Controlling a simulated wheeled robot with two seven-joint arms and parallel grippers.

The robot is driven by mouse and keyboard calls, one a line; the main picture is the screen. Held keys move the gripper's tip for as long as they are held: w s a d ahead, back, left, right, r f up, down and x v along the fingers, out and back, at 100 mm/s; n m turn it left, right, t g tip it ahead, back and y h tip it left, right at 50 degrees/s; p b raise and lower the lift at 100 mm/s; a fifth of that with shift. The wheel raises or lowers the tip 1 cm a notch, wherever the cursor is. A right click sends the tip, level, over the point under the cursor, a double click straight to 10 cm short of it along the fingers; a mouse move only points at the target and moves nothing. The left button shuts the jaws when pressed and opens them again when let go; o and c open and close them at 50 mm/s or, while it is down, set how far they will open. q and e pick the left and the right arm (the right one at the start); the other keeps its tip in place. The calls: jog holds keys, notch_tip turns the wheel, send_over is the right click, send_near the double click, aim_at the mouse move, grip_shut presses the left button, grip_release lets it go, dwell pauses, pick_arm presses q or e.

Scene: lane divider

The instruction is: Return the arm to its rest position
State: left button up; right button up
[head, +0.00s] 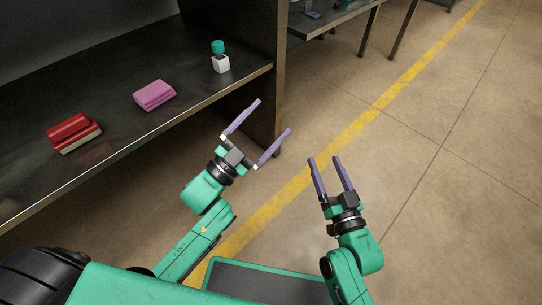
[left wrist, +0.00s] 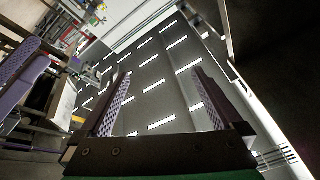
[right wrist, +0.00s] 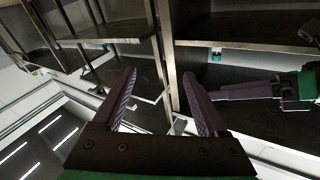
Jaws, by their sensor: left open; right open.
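My left gripper (head: 273,117) is open and empty, raised in front of the right end of the dark shelf. It also shows in the left wrist view (left wrist: 161,75), with nothing between its fingers. My right gripper (head: 325,160) is open and empty over the floor, to the right of the left one. Its fingers in the right wrist view (right wrist: 160,75) are apart with nothing between them. The two grippers are apart from each other. My left gripper also shows at the right of the right wrist view.
A yellow line (head: 365,122) crosses open floor. A table (head: 325,18) stands behind.

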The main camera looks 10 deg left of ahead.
pick_arm(q)
notch_tip(320, 180, down, 10)
jog(key=s+d+n+y, duration=0.1)
jog(key=n+y, duration=0.4)
jog(key=n, duration=0.6)
jog(key=shift+s+d+r+g, duration=0.15)
jog(key=shift+s+d+g, duration=0.25)
jog(key=shift+s, duration=0.3)
